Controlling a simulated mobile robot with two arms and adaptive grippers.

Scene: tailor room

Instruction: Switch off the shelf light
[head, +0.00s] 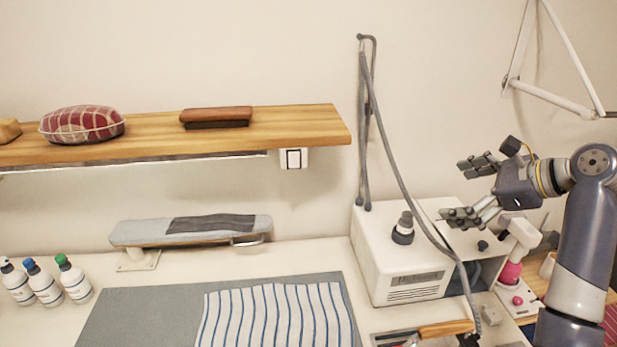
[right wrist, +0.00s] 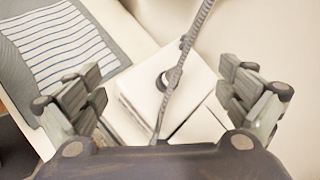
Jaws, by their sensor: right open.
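The shelf light (head: 135,161) is a thin strip under the wooden shelf (head: 290,125) in the head view. A white switch with a dark-framed rocker (head: 293,158) sits on the wall just under the shelf's right end. I cannot tell the rocker's position. My right gripper (head: 470,190) is open and empty, to the right of the switch and above the white steam unit (head: 405,285). In the right wrist view its fingers (right wrist: 165,95) are spread apart, with the hose between them in the picture. My left gripper is not in view.
A grey hose (head: 400,180) hangs from a wall hook between the switch and my right gripper. A brush (head: 216,117) and a checked cushion (head: 82,124) lie on the shelf. A small ironing board (head: 190,230), bottles (head: 44,284) and striped cloth (head: 280,315) are below.

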